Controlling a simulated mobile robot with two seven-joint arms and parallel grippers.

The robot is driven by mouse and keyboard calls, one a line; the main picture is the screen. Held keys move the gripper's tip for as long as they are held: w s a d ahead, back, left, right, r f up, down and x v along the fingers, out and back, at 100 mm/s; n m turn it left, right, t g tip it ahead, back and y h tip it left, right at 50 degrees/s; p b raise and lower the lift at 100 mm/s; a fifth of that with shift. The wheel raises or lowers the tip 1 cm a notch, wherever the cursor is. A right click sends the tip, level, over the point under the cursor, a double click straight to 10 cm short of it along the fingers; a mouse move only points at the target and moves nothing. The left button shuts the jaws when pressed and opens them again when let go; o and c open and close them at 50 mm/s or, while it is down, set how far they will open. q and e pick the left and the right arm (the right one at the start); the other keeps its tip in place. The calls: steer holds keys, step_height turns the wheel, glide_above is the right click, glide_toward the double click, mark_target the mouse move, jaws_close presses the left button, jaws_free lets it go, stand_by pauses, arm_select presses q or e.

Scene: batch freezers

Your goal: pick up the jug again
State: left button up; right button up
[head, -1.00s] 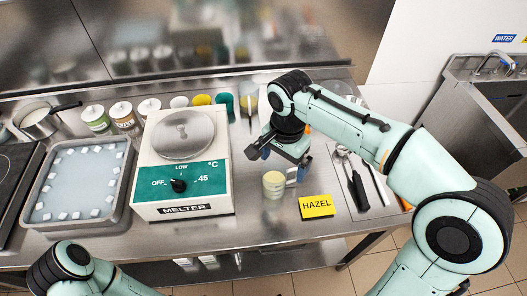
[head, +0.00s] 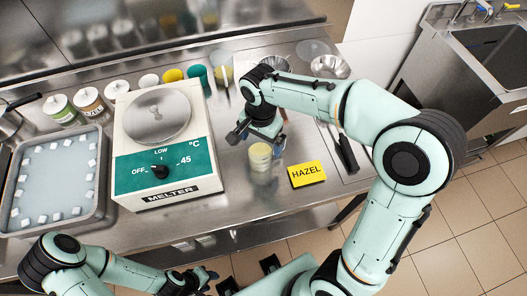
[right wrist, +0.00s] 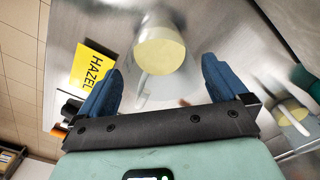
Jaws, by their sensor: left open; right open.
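The jug (head: 260,158) is a small clear vessel with pale yellow contents, standing on the steel counter to the right of the melter. My right gripper (head: 257,137) is open and empty just behind and above it. In the right wrist view the jug (right wrist: 161,50) lies ahead of the fingertips and roughly between their lines, with a pale handle (right wrist: 142,84) pointing back toward the gripper. The right fingers (right wrist: 158,85) are apart and do not visibly touch the jug. My left gripper (head: 203,281) is open and empty at the bottom of the head view, off the counter's front.
The white melter (head: 158,150) stands left of the jug. A yellow HAZEL card (head: 307,174) lies close to its right, with a black-handled utensil (head: 347,155) beyond. A tray of white cubes (head: 93,205) is at far left. Lidded jars and cups line the back.

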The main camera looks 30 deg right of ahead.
mark_target(262, 146)
step_height(262, 146, down, 4)
steer(key=shift+w+d+r, duration=0.15)
steer(key=shift+r, duration=0.1)
steer(key=c, duration=1.2)
steer(key=shift+o, duration=0.2)
